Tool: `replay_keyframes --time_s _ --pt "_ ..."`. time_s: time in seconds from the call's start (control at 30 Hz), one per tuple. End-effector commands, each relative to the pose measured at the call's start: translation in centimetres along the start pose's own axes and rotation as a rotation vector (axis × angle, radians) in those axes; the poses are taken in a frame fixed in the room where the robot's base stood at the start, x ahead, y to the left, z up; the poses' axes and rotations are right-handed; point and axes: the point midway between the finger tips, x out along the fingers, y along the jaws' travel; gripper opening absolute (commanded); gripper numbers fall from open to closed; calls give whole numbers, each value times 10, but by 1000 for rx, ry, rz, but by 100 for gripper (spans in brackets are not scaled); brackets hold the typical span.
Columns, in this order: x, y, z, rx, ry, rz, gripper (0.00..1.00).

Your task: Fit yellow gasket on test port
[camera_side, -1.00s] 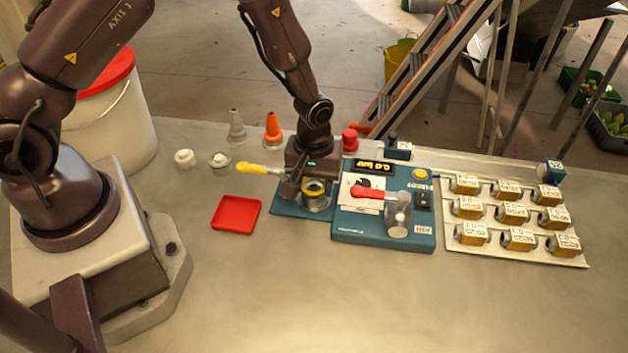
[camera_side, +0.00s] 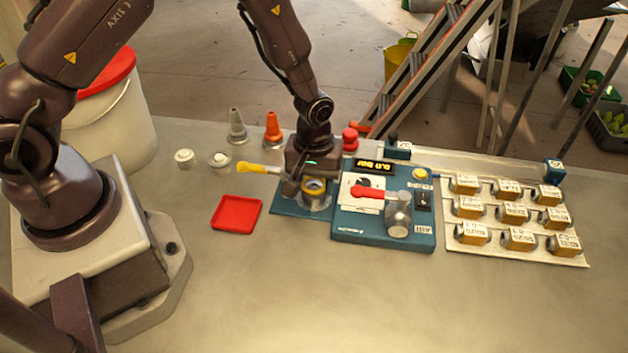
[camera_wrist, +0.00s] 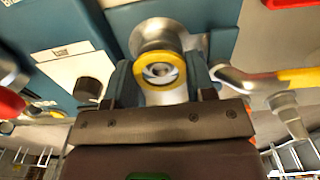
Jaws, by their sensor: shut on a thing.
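The yellow gasket (camera_side: 314,185) is a small ring between the fingers of my gripper (camera_side: 312,188), which is shut on it. In the wrist view the gasket (camera_wrist: 160,70) faces the camera between the two fingers, with metal showing through its opening. The metal test port (camera_side: 318,203) stands on the blue base plate just beneath the gasket. In the wrist view the flared port (camera_wrist: 157,32) lies right behind the ring, in line with it. I cannot tell whether the gasket touches the port or sits on it.
A yellow-handled lever (camera_side: 258,169) projects left of the port. The blue tester (camera_side: 345,232), with a red-handled lever (camera_side: 372,191), stands close on the right. A red tray (camera_side: 236,213) lies at left. A board of labelled fittings (camera_side: 480,251) is farther right. The front table is clear.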

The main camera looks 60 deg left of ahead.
Motion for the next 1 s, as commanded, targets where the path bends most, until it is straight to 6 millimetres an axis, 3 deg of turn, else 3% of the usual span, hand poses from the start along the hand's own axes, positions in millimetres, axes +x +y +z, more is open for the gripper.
replay_keyframes --time_s 0.4,1.0 --pt "-12 0 0 0 0 0 41" --pt "-13 0 0 0 0 -1 41"
